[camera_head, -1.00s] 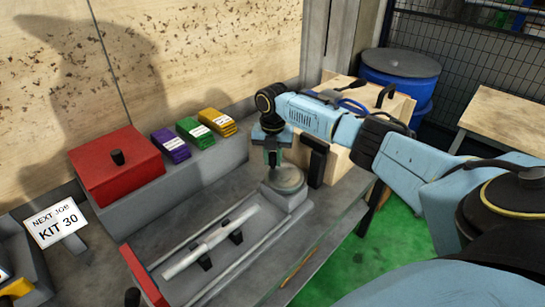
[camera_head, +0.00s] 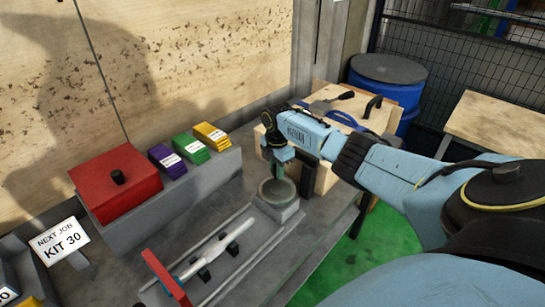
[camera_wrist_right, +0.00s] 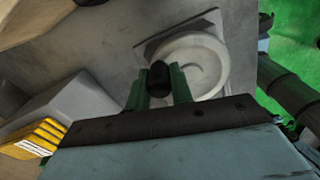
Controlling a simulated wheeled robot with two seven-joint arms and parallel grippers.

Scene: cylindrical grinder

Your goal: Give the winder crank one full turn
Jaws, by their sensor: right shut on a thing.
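The winder crank's round grey disc (camera_head: 277,194) sits on a square grey block at the right end of the bench fixture. The disc also shows in the wrist view (camera_wrist_right: 205,68). My right gripper (camera_head: 279,172) points down over the disc. In the wrist view its green fingers (camera_wrist_right: 159,85) are shut on the dark crank knob (camera_wrist_right: 159,76), one finger on each side. The knob is hidden by the fingers in the head view. A red plate (camera_head: 163,274) stands across the fixture's near left end. My left gripper is out of view.
A pale rod (camera_head: 220,248) rests on dark supports between the fixture's rails. A red box (camera_head: 118,182) and purple, green and yellow packs (camera_head: 210,134) stand on a grey ledge behind. A wooden crate (camera_head: 325,175) stands close behind my right gripper.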

